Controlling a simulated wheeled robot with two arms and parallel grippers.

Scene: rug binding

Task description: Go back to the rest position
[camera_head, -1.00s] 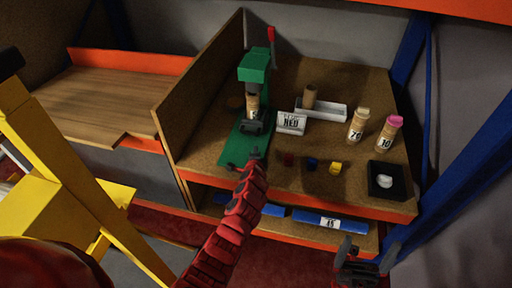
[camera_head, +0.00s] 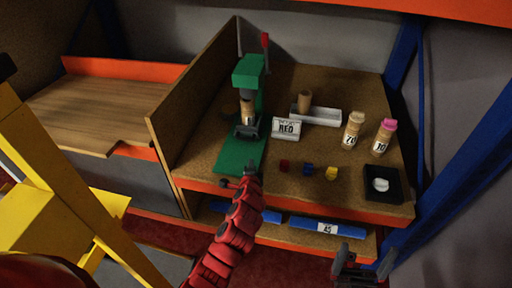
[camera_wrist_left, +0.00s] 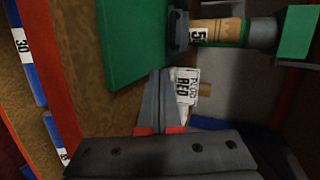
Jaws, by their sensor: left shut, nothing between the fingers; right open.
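My left gripper (camera_head: 250,172) is shut and empty, above the front end of the green press base (camera_head: 236,157). In the left wrist view its closed fingers (camera_wrist_left: 164,100) point toward the RED sign, with nothing between them. My right gripper (camera_head: 362,268) is open and empty, low in front of the shelf's front edge. The green press (camera_head: 248,72) holds a tan cylinder (camera_head: 247,110) with a label, upright under its head; this cylinder also shows in the left wrist view (camera_wrist_left: 218,32).
On the workbench (camera_head: 290,190) stand a RED sign (camera_head: 286,129), a white tray (camera_head: 318,116), two labelled bottles (camera_head: 352,131) (camera_head: 384,138), small red, blue and yellow pieces, and a black tray (camera_head: 397,184). A wooden divider (camera_head: 188,105) rises at left. A blue post (camera_head: 470,170) stands at right.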

